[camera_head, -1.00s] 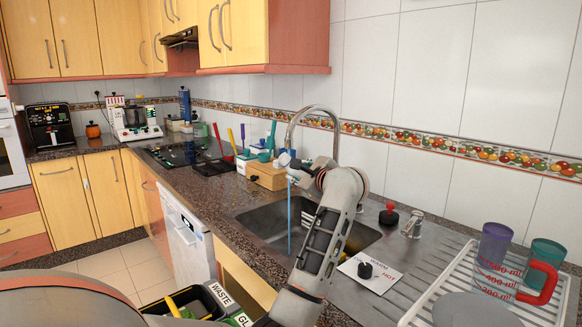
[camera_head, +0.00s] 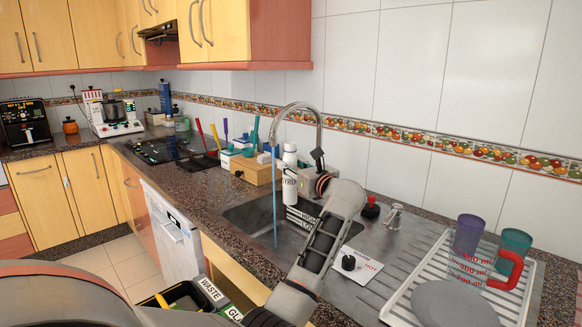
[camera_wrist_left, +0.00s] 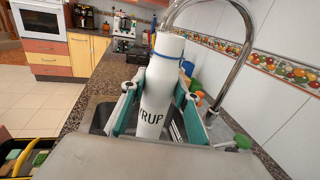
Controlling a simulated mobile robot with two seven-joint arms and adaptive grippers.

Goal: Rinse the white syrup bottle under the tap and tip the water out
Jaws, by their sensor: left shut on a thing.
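The white syrup bottle (camera_head: 289,178) stands upright in the air over the sink (camera_head: 238,222), its black lettering facing me. My left gripper (camera_head: 304,184) is shut on it from the right. In the left wrist view the bottle (camera_wrist_left: 158,95) sits between the two green-padded fingers (camera_wrist_left: 152,108). The tap (camera_head: 302,106) arches above and behind. A thin blue stream of water (camera_head: 275,200) falls from its spout into the sink, just left of the bottle and apart from it. The bottle's inside is hidden. My right gripper is not in view.
A tap control plate with a black knob (camera_head: 348,262) lies right of the sink. A red-topped stopper (camera_head: 371,208) stands behind it. A drying rack (camera_head: 405,302) holds cups and a plate at right. A wooden block (camera_head: 252,170) and utensils stand left of the tap.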

